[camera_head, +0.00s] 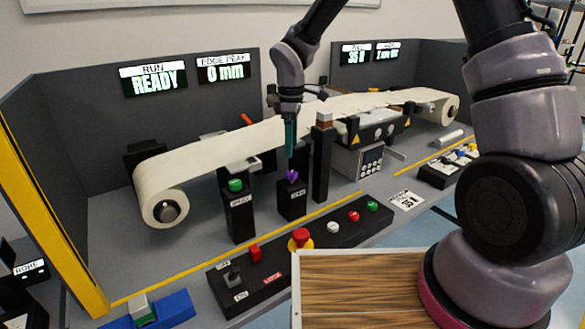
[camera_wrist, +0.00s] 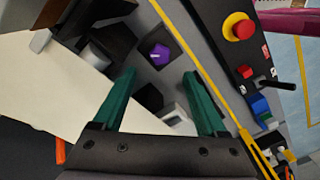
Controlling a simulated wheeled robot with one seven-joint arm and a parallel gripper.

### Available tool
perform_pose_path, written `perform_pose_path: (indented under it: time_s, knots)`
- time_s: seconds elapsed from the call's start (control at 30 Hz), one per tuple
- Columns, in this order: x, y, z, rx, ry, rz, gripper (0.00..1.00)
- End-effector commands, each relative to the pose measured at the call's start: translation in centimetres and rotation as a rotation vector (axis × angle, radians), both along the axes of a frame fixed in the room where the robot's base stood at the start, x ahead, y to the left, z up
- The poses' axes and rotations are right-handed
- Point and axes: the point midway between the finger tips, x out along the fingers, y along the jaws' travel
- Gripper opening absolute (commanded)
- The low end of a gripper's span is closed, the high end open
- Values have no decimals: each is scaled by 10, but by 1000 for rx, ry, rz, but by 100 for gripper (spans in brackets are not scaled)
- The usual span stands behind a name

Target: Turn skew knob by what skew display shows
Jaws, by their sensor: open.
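The purple knob (camera_head: 291,176) sits on top of a short black post (camera_head: 292,200) with a small label too small to read. In the wrist view the knob (camera_wrist: 160,54) is a purple polygon with a white mark, just beyond and between my fingertips. My gripper (camera_head: 290,152) has teal fingers and points down above the knob, apart from it. In the wrist view my gripper (camera_wrist: 160,74) is open and empty. A RUN display (camera_head: 154,78) reads READY and an EDGE PEAK display (camera_head: 223,68) reads 0 mm. I see no display clearly labelled skew.
A post with a green button (camera_head: 236,186) stands left of the knob, and a taller dark post (camera_head: 323,165) stands close right. The cream web (camera_head: 225,146) runs behind. A control box (camera_head: 330,245) with a red emergency button (camera_head: 300,238) lies in front.

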Motion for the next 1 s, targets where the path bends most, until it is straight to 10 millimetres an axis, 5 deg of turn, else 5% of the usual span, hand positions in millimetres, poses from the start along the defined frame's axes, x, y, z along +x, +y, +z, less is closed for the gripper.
perform_pose_path:
  time_s: [0.4, 0.83, 0.87, 1.0]
  knots:
    - [-1, 0, -73, -1, 2, 0, 75]
    - [0, 0, -85, 1, -1, -2, 75]
    - [0, 0, -85, 1, 0, -2, 71]
    - [0, 0, -84, 1, -1, -2, 17]
